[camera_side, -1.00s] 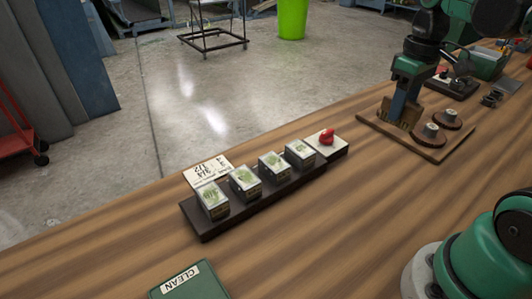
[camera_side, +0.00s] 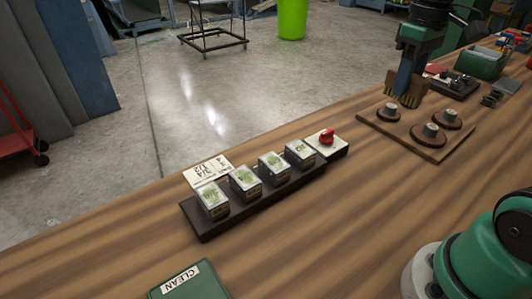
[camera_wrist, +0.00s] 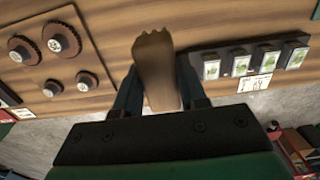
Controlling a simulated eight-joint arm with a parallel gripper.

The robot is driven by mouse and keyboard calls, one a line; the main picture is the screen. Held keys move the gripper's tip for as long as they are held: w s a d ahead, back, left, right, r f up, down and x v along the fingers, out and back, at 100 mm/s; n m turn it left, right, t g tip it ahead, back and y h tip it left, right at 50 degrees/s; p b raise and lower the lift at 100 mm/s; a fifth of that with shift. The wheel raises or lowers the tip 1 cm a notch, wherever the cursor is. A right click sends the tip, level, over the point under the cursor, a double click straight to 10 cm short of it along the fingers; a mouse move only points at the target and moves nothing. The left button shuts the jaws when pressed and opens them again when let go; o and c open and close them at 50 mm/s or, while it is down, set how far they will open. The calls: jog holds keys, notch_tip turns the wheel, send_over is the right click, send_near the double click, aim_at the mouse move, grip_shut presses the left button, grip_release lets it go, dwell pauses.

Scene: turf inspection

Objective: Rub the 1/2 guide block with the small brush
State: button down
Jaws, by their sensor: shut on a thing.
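My gripper (camera_side: 412,72) is shut on the small brush (camera_side: 405,92), which has brown bristles pointing down. In the wrist view the brush (camera_wrist: 155,65) sticks out between my two dark fingers (camera_wrist: 160,92). Several guide blocks with green-patterned tops stand in a row on a dark rail (camera_side: 205,233), well to the left of my gripper in the side view. The nearest block (camera_side: 212,203) is at the rail's left end. The block marks are too small to read, so I cannot tell which is 1/2.
The brown board (camera_side: 400,136) carries round dark mounts (camera_side: 430,133) with grey tops. A white card (camera_side: 207,170) with fractions lies behind the rail. A red knob (camera_side: 326,138) sits on a white plate at its right end. A green CLEAN pad (camera_side: 190,284) lies in front. Bare wood separates rail and board.

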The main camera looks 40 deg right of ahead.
jog(key=w+a+f, duration=0.2)
jog(key=w+a, duration=0.3)
jog(key=w, duration=0.2)
send_near(303, 144)
jog(key=s+a+r, duration=0.1)
jog(key=a+r, duration=0.1)
jog(key=a, duration=0.1)
jog(key=shift+s+a+f, duration=0.1)
jog(key=shift+a+f, duration=0.05)
jog(key=shift+f, duration=3.95)
jog(key=shift+d, duration=1.65)
jog(key=shift+a, duration=1.55)
jog(key=shift+w+a, duration=0.1)
jog(key=shift+w, duration=0.5)
jog(key=shift+d+f, duration=0.1)
jog(key=shift+d, duration=1.55)
jog(key=shift+a+r, duration=0.2)
jog(key=shift+a, duration=1.5)
notch_tip(303, 144, up, 8)
